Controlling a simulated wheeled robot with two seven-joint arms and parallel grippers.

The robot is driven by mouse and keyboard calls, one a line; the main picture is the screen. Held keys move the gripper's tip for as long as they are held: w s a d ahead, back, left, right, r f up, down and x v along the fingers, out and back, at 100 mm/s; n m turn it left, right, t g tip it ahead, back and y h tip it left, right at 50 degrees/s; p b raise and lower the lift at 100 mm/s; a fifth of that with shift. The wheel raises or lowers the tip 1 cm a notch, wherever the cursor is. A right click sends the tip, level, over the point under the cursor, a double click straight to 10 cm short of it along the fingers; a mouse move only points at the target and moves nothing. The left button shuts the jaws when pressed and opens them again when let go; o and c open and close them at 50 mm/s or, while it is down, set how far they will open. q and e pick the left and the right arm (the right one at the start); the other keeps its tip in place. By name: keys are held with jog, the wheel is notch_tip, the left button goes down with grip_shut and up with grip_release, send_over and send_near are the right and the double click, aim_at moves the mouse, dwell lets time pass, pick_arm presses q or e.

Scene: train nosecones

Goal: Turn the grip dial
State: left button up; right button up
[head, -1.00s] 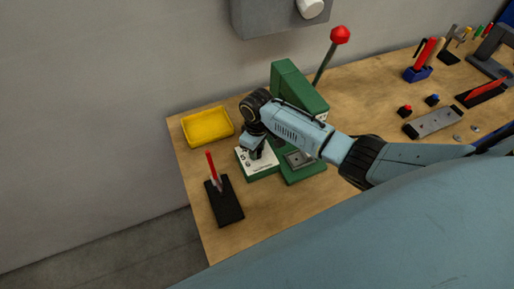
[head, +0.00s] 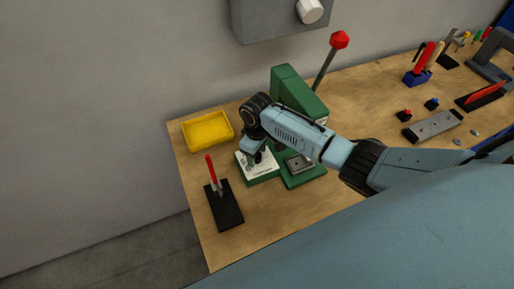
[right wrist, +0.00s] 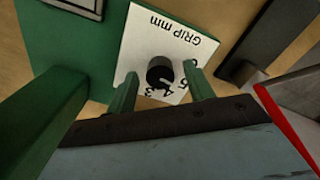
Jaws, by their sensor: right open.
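The grip dial (right wrist: 160,74) is a small black knob on a white plate (right wrist: 140,36) marked "GRIP mm" with numbers around it. In the right wrist view my right gripper (right wrist: 158,84) is open, with one green finger on each side of the dial. I cannot tell whether the fingers touch it. In the head view the white plate (head: 244,165) sits on a green base beside the green press (head: 292,88), and my right gripper (head: 254,158) is over it, hiding the dial. My left gripper is not in view.
A yellow tray (head: 207,131) stands at the back left. A black stand (head: 225,206) with a red-handled tool is near the left edge. The press has a lever with a red knob (head: 340,39). A grey block (head: 433,125) lies to the right.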

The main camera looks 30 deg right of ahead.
notch_tip(320, 180, up, 13)
jog(key=shift+r, duration=0.2)
dwell(0.6)
